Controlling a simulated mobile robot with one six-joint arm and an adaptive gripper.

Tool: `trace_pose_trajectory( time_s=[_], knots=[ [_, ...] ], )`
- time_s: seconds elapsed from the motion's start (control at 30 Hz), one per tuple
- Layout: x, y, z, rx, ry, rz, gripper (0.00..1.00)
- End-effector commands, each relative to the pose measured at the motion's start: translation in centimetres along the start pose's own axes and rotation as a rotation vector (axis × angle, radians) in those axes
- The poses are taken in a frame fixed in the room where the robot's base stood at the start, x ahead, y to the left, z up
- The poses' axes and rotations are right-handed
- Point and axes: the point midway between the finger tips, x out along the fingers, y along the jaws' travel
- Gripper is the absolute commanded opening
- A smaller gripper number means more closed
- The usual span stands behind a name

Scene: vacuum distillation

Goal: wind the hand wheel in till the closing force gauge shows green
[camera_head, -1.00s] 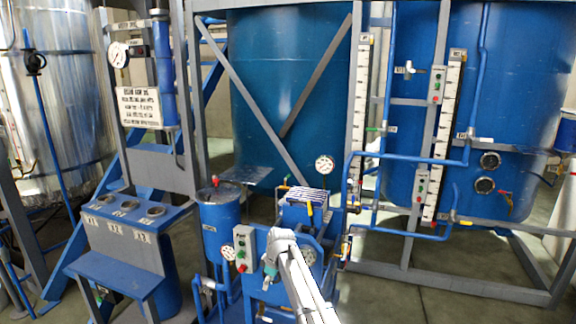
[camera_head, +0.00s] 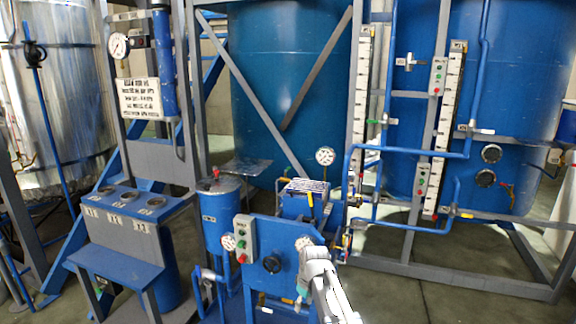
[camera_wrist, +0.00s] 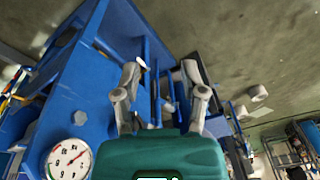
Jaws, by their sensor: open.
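A blue panel (camera_head: 262,287) stands at the lower middle of the head view. A dark round knob (camera_head: 272,264), perhaps the hand wheel, sits on its front. A white dial gauge (camera_head: 304,243) is at the panel's upper right, just above my wrist. Blue frame bars show beyond the fingers. My arm hides the panel's lower right.
A grey button box (camera_head: 243,240) and another gauge (camera_head: 228,242) are at the panel's left. A blue cylinder (camera_head: 219,212) stands behind. Blue pipes (camera_head: 400,229) run at the right. Open floor (camera_head: 440,295) lies at the lower right.

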Motion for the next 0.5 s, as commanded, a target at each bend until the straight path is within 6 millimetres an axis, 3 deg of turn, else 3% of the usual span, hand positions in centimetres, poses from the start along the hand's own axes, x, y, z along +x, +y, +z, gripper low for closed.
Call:
trace_pose_trajectory(
  time_s=[0.03,0.2,0.5],
  knots=[
    [1.0,-0.3,3.3,0.073,-0.012,0.008,0.54],
    [2.0,-0.3,10.2,0.314,-0.050,0.037,0.54],
    [2.9,-0.8,16.4,0.551,-0.085,0.072,0.54]
  ],
)
